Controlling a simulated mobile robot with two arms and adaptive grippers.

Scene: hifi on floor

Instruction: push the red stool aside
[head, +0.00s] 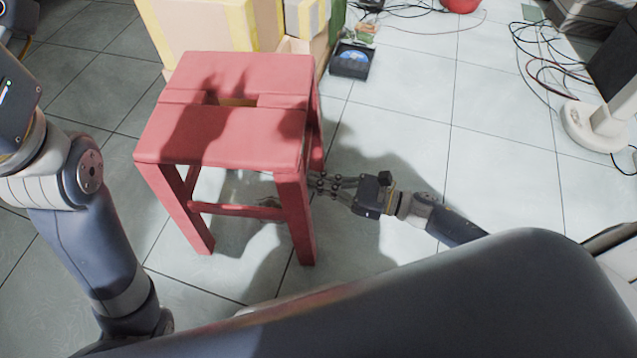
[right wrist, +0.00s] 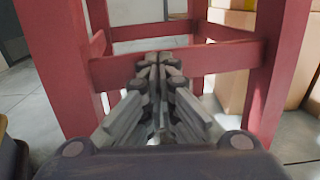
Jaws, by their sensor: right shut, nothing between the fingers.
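The red stool (head: 236,125) stands upright on the tiled floor, left of centre in the head view, with a slot in its seat. My right gripper (head: 318,184) is low at the stool's right side, shut and empty, its fingers pointing left at the gap between the legs. In the right wrist view the closed fingertips (right wrist: 160,62) are at a red crossbar of the stool (right wrist: 112,72), with a leg on either side. I cannot tell whether they touch it. My left arm shows at the left edge, but its fingers are out of view.
Cardboard boxes (head: 210,28) stand close behind the stool. A small dark box (head: 351,61) lies on the floor to their right. Cables (head: 540,60) and a white stand base (head: 590,128) are at the far right. Floor left of the stool and in the middle right is clear.

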